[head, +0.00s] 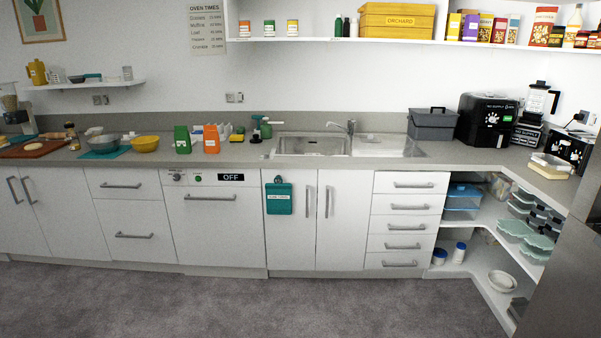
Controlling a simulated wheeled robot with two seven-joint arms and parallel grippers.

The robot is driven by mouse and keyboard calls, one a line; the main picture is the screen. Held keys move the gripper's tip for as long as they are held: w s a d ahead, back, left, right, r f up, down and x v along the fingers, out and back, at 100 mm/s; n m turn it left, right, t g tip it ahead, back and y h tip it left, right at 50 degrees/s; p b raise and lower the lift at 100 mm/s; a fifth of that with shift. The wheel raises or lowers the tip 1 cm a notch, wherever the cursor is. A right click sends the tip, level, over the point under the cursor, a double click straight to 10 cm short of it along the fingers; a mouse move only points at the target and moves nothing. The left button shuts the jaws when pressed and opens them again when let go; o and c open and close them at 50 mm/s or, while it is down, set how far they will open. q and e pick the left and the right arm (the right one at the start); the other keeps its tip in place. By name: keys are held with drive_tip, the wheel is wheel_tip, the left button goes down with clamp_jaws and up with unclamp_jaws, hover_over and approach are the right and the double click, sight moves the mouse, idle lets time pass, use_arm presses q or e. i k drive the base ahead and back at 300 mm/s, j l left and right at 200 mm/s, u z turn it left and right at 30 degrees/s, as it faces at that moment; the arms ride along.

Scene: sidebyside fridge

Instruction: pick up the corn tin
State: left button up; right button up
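Three small tins stand apart on the left end of the high wall shelf. One has an orange-red label (245,29), one a green label (269,28), and the rightmost a yellow label (292,28). The yellow one may be the corn tin, but the labels are too small to read. Neither of my grippers is in view, and nothing is seen touching the tins.
The high shelf (340,40) also holds dark bottles (339,27), a yellow ORCHARD crate (397,21) and several food boxes. Below are the counter (240,153), a sink (312,146) and green and orange cartons (182,139). The grey floor (230,305) in front is clear.

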sight(292, 25)
drive_tip(key=i+u, duration=0.15)
drive_tip(key=i, duration=0.45)
drive_tip(key=i+l+u, duration=0.1)
drive_tip(key=i, duration=0.55)
drive_tip(key=i+l+u, duration=0.15)
drive_tip(key=i, duration=0.45)
drive_tip(key=i+j+z, duration=0.15)
drive_tip(key=i, duration=0.4)
drive_tip(key=i+j+z, duration=0.1)
drive_tip(key=i+j, duration=0.3)
drive_tip(key=i, duration=0.15)
drive_tip(key=i+j+z, duration=0.15)
drive_tip(key=i+j, duration=0.25)
drive_tip(key=i, duration=0.1)
